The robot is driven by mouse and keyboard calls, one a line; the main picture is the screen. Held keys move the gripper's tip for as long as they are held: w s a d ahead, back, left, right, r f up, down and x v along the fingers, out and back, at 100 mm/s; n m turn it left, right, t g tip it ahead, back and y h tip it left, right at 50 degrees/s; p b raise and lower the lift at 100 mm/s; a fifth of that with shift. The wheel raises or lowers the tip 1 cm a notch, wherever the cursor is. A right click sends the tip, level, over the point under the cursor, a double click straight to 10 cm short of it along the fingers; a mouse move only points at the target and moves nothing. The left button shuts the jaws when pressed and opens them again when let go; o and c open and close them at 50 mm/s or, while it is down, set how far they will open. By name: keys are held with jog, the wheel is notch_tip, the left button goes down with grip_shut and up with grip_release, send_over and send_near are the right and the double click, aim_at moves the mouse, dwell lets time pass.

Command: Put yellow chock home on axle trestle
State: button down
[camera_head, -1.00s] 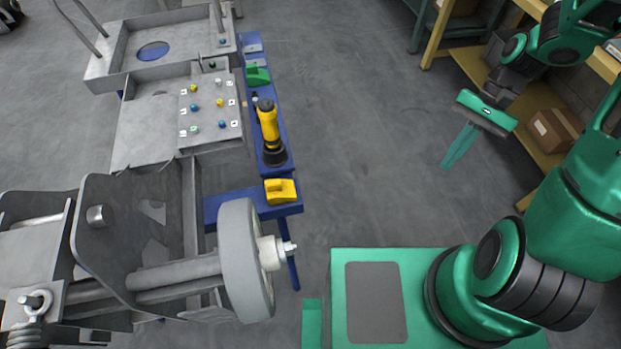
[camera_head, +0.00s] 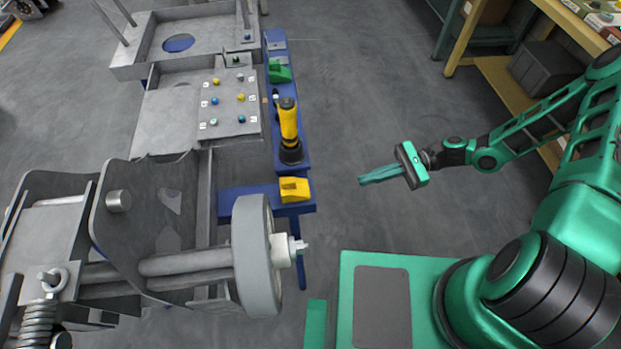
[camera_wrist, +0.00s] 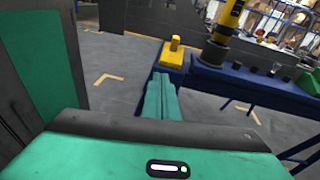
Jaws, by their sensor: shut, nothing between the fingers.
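The yellow chock (camera_head: 294,190) sits on the end of the blue axle trestle (camera_head: 228,198), beside the grey wheel. In the wrist view the chock (camera_wrist: 174,46) stands on the blue trestle top (camera_wrist: 172,63), ahead of my fingers. My gripper (camera_head: 364,180) is shut and empty, to the right of the chock and apart from it, with its fingers pointing left. In the wrist view the closed green fingers (camera_wrist: 160,82) point toward the chock. The chock's far side and the trestle's part behind the wheel are hidden.
A grey wheel (camera_head: 256,255) on an axle stands just in front of the trestle. A yellow and black tool (camera_head: 289,135) and a green block (camera_head: 279,72) stand on the blue bench (camera_head: 303,158) behind the chock. A shelf (camera_head: 500,75) is at the right. Floor between is clear.

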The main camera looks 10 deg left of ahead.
aim_at(309, 187)
jog(key=a, duration=0.5)
jog(key=s+a+m+y, duration=0.1)
jog(key=a, duration=0.5)
jog(key=s+a+y, duration=0.1)
jog(key=a, duration=0.4)
jog(key=shift+s+a+m+t, duration=0.25)
jog(key=shift+a+m+t, duration=0.05)
jog(key=shift+t, duration=0.1)
jog(key=shift+a, duration=0.1)
